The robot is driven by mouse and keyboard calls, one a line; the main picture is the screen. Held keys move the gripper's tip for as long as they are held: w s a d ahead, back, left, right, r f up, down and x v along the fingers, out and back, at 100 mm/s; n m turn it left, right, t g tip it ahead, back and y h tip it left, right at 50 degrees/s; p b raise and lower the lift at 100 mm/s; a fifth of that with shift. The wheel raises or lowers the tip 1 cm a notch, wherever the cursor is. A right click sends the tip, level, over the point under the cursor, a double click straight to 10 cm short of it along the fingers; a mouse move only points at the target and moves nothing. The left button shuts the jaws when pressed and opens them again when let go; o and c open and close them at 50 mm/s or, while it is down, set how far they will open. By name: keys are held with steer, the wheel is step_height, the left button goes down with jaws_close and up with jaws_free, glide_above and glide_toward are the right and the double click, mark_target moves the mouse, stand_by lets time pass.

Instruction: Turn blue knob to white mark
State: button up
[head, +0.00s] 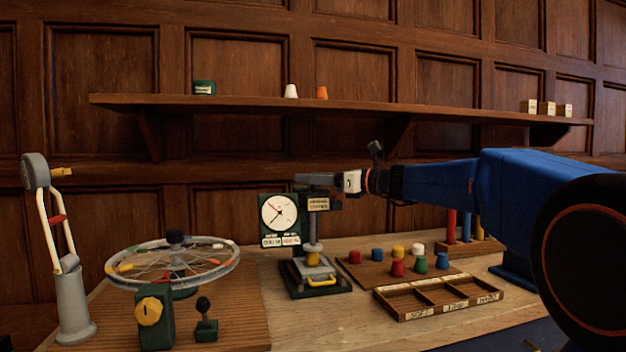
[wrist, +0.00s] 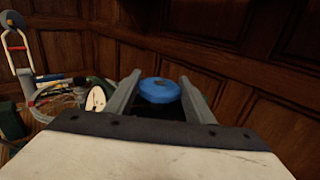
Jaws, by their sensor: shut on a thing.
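My gripper (head: 304,179) reaches in from the right at the top of a dark green press-like stand with a white dial (head: 279,212). In the wrist view, the blue knob (wrist: 159,91) is a round blue disc between the two fingers of my gripper (wrist: 162,88), which is shut on it. A small darker patch shows on the knob's top. In the head view the knob is hidden by the fingers. I cannot make out the white mark in either view. The dial's needle points to the upper left.
A spoked wheel (head: 172,262) and a green box with a yellow knob (head: 149,311) stand at left. Coloured pegs on a board (head: 359,279) and a sectioned wooden tray (head: 427,314) lie at right. A shelf (head: 240,102) runs above my gripper.

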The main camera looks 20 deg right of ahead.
steer(key=n+g+y, duration=0.2)
steer(key=g, duration=0.1)
steer(key=n+g+y, duration=0.2)
steer(key=n+g, duration=0.1)
steer(key=g, duration=0.1)
steer(key=shift+n+g, duration=0.3)
steer(key=shift+g, duration=0.3)
steer(key=o, duration=1.1)
steer(key=shift+c, duration=0.2)
steer(key=shift+d, duration=0.1)
steer(key=v, duration=1.7)
steer(key=shift+f, duration=0.35)
steer(key=shift+d, duration=0.15)
